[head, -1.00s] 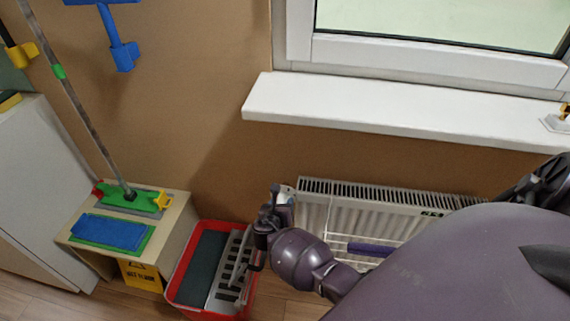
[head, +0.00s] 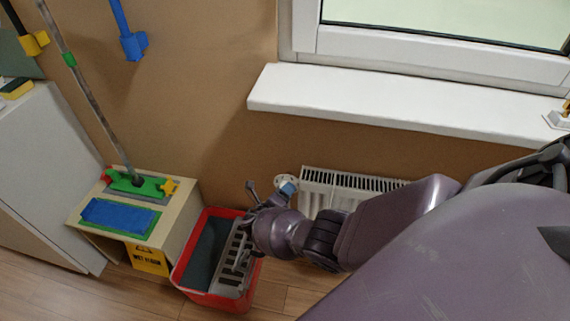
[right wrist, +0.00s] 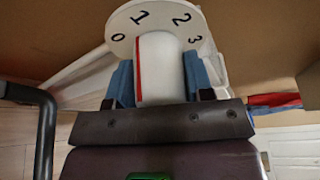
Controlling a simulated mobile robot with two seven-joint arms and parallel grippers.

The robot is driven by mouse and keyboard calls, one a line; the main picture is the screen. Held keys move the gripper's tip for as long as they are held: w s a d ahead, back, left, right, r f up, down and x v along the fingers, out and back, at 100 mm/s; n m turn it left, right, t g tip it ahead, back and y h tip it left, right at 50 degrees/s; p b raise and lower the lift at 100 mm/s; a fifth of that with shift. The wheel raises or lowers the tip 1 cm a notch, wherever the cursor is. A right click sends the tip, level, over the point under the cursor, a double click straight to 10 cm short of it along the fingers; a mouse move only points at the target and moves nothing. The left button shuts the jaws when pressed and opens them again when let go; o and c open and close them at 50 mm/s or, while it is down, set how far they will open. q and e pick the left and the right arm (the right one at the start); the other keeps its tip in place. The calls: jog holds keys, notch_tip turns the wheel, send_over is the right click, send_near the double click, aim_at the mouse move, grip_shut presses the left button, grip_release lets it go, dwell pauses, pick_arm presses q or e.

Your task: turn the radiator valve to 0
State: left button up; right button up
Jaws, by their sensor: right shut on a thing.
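The radiator valve shows large in the right wrist view, with a white knob (right wrist: 163,68) in front of a round white dial (right wrist: 161,15) numbered 0, 1, 2, 3. The red line on the knob points close to 1, with 0 to its left. My right gripper (right wrist: 160,82) is shut on the knob, a blue pad on each side. In the head view, the white valve dial (head: 286,180) shows at the radiator's left end, with my right gripper (head: 283,189) at it. The gripper and wrist partly hide the valve there. My left gripper is not in view.
The white radiator (head: 318,198) is under the white window sill (head: 390,103); my right arm hides much of it. A red bucket (head: 213,297) stands below the gripper. A small wooden stand (head: 185,222) with mop pads is to the left.

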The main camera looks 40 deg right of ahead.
jog(key=shift+s+f+n+h, duration=0.1)
jog(key=shift+n+h, duration=0.4)
jog(key=shift+n, duration=0.5)
jog(key=shift+n+h+b, duration=0.3)
jog(key=shift+n+b, duration=0.1)
jog(key=shift+n, duration=0.6)
jog(key=o, duration=0.6)
jog(key=shift+o, duration=0.2)
